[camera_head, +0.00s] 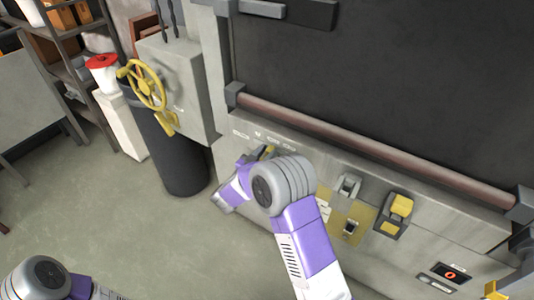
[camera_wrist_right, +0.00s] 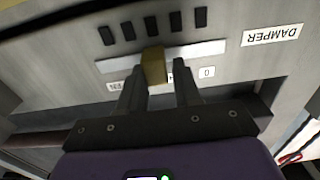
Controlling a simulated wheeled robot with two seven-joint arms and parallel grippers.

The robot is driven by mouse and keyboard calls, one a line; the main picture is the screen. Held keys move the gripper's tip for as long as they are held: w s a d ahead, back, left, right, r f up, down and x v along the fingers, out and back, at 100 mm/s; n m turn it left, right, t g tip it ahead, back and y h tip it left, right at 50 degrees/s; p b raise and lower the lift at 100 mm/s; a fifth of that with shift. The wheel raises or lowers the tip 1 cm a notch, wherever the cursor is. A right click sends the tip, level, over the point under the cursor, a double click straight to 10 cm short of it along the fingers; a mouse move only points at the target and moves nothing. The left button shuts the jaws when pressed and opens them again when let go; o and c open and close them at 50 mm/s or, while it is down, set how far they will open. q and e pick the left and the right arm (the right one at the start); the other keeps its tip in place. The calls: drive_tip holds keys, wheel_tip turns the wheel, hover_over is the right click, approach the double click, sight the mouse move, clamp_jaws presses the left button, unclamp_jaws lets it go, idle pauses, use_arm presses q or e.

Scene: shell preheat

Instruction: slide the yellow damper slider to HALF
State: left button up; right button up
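The yellow damper slider (camera_wrist_right: 153,66) sticks out of the oven front in the right wrist view, over a pale scale strip (camera_wrist_right: 200,52) with partly hidden lettering. My right gripper (camera_wrist_right: 161,80) has its two dark fingers either side of the slider. The slider is close to the left finger, with a gap to the right finger. A DAMPER label (camera_wrist_right: 272,35) reads upside down at the upper right. In the head view my right gripper (camera_head: 258,158) is at the panel's left part, and the wrist hides much of it. Only part of my left arm shows at the bottom left; its gripper is out of view.
A reddish bar (camera_head: 350,145) runs along the oven front above the panel. A yellow switch (camera_head: 397,207) and other controls sit to the right. The floor at the lower left is clear.

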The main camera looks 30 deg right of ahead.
drive_tip(key=shift+o, duration=1.2)
drive_tip(key=shift+d, duration=0.2)
drive_tip(key=shift+a, duration=0.1)
drive_tip(key=p+v, duration=0.1)
drive_tip(key=v, duration=0.6)
drive_tip(key=shift+s+a, duration=0.2)
drive_tip(key=shift+a, duration=0.05)
